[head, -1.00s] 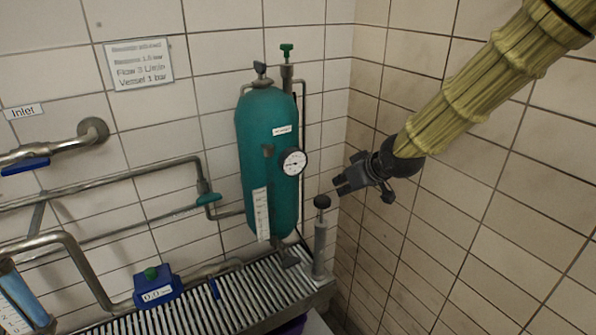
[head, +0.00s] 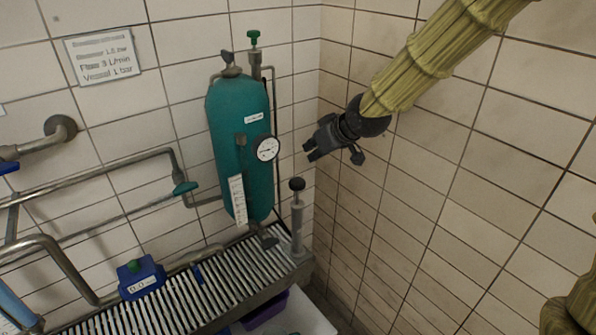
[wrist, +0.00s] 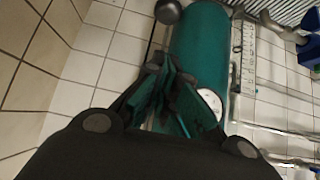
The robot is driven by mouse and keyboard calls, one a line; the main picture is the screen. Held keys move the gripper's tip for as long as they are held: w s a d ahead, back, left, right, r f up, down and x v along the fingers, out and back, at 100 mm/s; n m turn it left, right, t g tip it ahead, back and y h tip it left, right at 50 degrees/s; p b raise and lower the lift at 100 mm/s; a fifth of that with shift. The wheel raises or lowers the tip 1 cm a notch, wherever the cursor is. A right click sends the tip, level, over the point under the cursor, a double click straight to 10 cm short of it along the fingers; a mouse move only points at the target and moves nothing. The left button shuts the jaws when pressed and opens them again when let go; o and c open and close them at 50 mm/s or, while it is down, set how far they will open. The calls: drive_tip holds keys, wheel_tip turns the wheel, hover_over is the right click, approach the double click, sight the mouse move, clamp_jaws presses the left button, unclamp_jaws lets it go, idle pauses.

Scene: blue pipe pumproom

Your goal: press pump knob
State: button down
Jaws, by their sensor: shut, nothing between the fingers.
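The pump (head: 297,222) is a grey upright cylinder with a round black knob (head: 297,184) on top. It stands at the right end of the slatted grate, beside the teal vessel. My gripper (head: 312,150) is shut and empty, up and slightly right of the knob in the head view, apart from it. In the wrist view my gripper's fingers (wrist: 172,100) are together in front of the teal vessel. A dark round knob, which looks like the pump knob (wrist: 169,11), shows at the top edge there.
The teal vessel (head: 240,150) with a round gauge (head: 267,148) stands left of the pump. A tiled wall is close on the right. Pipes and a blue meter (head: 141,277) lie left. A purple bin (head: 265,309) is below the grate.

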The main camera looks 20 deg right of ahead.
drive_tip(key=p, duration=0.3)
hover_over(301, 186)
drive_tip(key=w, duration=0.1)
drive_tip(key=shift+w+a+f, duration=0.1)
drive_tip(key=shift+f, duration=1.45)
drive_tip(key=shift+w+a+f, duration=0.1)
drive_tip(key=shift+f, duration=1.4)
drive_tip(key=shift+w+f+p, duration=0.2)
drive_tip(key=shift+f+p, duration=0.25)
drive_tip(key=shift+f, duration=0.25)
drive_tip(key=shift+f+p, duration=0.65)
drive_tip(key=shift+f, duration=0.95)
wheel_tip(301, 186, down, 6)
drive_tip(key=b, duration=0.4)
drive_tip(key=shift+f, duration=0.1)
drive_tip(key=shift+s, duration=0.1)
